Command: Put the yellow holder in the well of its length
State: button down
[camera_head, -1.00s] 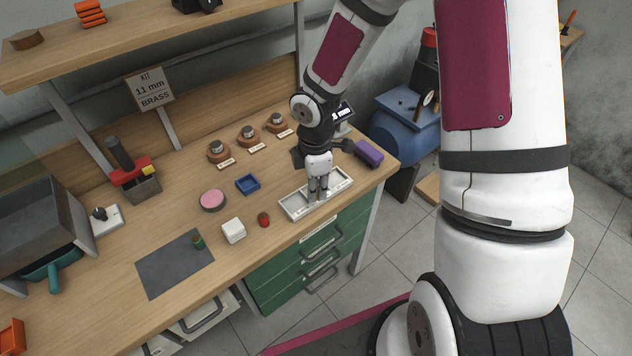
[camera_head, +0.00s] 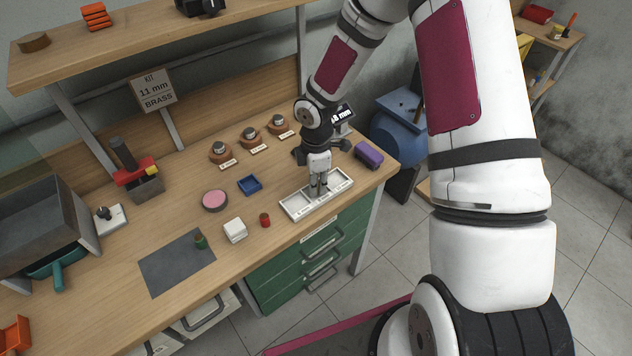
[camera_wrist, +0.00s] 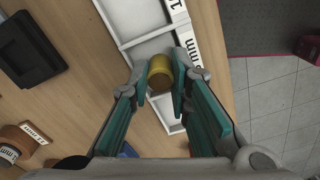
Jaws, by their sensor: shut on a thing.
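The yellow holder (camera_wrist: 160,73) is a short cylinder with a darker brownish end, held between the two teal-padded fingertips of my gripper (camera_wrist: 162,85) in the wrist view. In the head view my gripper (camera_head: 318,190) points down over the white tray (camera_head: 298,207) near the bench's right front edge. The tray has several wells with labels along its front rim; the wrist view also shows the tray (camera_wrist: 125,22), with the holder over its middle part. I cannot tell whether the holder touches the tray floor. In the head view the holder is mostly hidden by the fingers.
A red holder (camera_head: 265,220), a white block (camera_head: 235,230) and a green holder (camera_head: 201,242) on a grey mat (camera_head: 165,270) stand left of the tray. A blue tray (camera_head: 250,185) and pink disc (camera_head: 215,200) lie behind. A purple block (camera_head: 368,155) is at the right.

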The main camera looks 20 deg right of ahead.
jog(key=shift+f, duration=0.25)
jog(key=shift+f, duration=0.15)
jog(key=c, duration=1.5)
grip_release()
jog(key=shift+s+f, duration=0.1)
jog(key=shift+f, duration=0.1)
jog(key=shift+r, duration=0.15)
